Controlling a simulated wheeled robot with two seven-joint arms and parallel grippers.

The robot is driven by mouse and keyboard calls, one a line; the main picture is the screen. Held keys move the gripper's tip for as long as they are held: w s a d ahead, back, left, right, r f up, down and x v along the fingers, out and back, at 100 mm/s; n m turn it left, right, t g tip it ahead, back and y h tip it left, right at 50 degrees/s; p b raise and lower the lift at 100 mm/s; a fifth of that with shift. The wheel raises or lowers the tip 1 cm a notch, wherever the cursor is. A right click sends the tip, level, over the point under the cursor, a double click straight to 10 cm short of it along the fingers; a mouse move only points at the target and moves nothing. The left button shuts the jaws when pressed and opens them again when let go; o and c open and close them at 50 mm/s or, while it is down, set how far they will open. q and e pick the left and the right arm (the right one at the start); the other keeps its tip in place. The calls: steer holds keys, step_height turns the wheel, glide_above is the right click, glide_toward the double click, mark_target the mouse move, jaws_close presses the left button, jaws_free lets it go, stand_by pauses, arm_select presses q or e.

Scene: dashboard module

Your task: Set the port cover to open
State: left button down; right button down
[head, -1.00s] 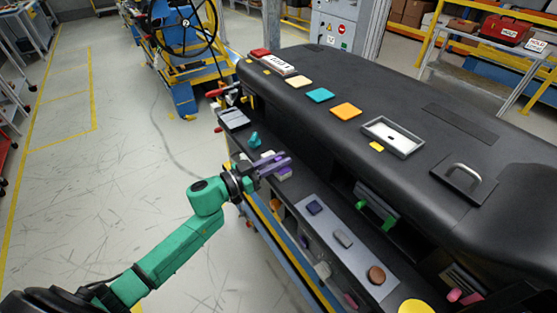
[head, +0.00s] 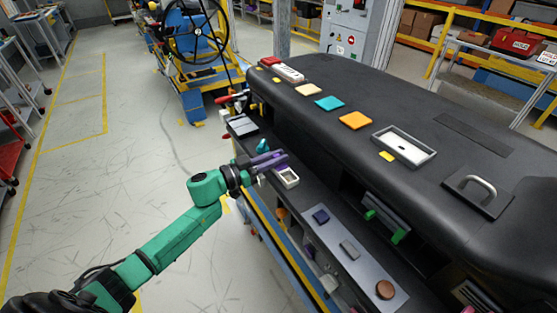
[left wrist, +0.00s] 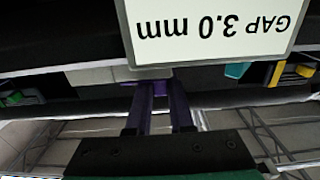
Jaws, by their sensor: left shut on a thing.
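The port (head: 288,178) is a small white-framed box with a dark opening, on the ledge under the dashboard's front edge. My left gripper (head: 282,159), with purple fingers, lies right over its far side. In the left wrist view the left gripper (left wrist: 157,88) is closed around a small purple piece, which seems to be the tab of the port cover (left wrist: 158,75). Most of the cover is hidden behind the fingers, so its exact angle cannot be told. My right gripper is not in view.
A teal knob (head: 262,146) stands close beyond the gripper. A grey panel (head: 330,236) with several buttons lies nearer. The black dashboard top (head: 400,120) overhangs the ledge. A white card (left wrist: 210,25) reading GAP 3.0 mm fills the top of the left wrist view.

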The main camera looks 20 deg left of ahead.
arm_select(q)
steer(key=c, duration=0.8)
jaws_free()
steer(key=shift+s+a+f, duration=0.1)
steer(key=shift+s+a, duration=0.05)
steer(key=shift+s, duration=0.1)
steer(key=b+v, duration=0.2)
steer(key=v, duration=1.2)
